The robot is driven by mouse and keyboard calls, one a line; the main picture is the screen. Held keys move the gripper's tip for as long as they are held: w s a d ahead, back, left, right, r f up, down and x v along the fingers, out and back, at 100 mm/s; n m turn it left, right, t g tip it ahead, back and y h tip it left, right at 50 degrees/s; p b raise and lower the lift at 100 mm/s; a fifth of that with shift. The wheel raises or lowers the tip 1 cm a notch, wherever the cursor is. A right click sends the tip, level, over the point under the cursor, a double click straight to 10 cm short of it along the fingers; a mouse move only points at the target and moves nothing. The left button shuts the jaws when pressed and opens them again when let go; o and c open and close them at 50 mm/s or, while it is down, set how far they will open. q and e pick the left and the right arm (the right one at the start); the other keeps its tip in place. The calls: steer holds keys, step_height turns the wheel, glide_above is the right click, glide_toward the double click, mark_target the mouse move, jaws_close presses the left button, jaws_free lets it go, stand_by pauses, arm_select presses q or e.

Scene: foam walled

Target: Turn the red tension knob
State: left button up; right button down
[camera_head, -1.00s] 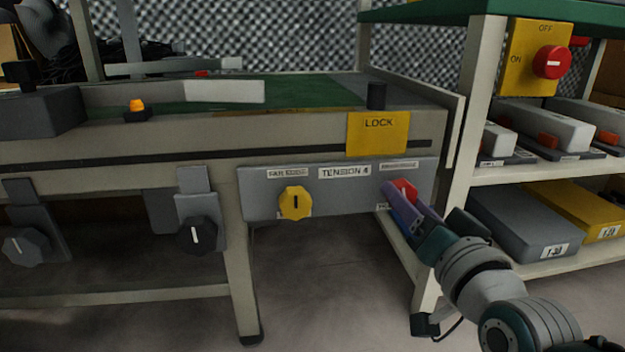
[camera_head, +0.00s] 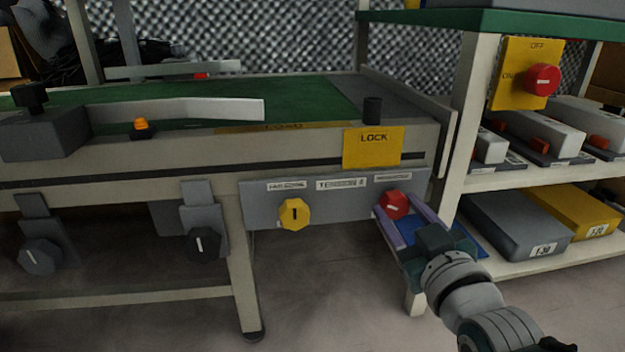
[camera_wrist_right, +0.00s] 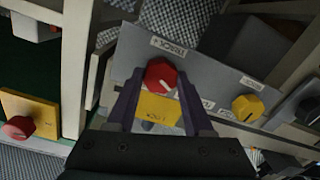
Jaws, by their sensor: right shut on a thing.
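The red tension knob (camera_head: 394,204) sits at the right end of a grey panel (camera_head: 345,209) on the front of the bench, with a white mark on its face. My right gripper (camera_head: 407,220) has its two purple fingers on either side of this knob and is shut on it. In the right wrist view the red knob (camera_wrist_right: 161,75) lies between the purple fingers (camera_wrist_right: 160,92), and its white mark shows. My left gripper is not in view.
A yellow knob (camera_head: 294,214) is left of the red one on the same panel. Dark knobs (camera_head: 204,245) hang further left. A yellow LOCK plate (camera_head: 373,148) is above. A shelf rack (camera_head: 458,130) stands close on the right, with another red knob (camera_head: 542,80) on it.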

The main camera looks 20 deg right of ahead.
steer(key=shift+n, duration=0.5)
steer(key=shift+c, duration=1.4)
jaws_free()
steer(key=shift+s+r+p, duration=0.1)
steer(key=shift+s+p, duration=0.05)
steer(key=shift+p, duration=0.15)
steer(key=p+v, duration=0.4)
steer(key=v, duration=0.5)
steer(key=shift+s+a+p, duration=0.2)
steer(key=shift+s+p, duration=0.1)
steer(key=shift+p, duration=0.05)
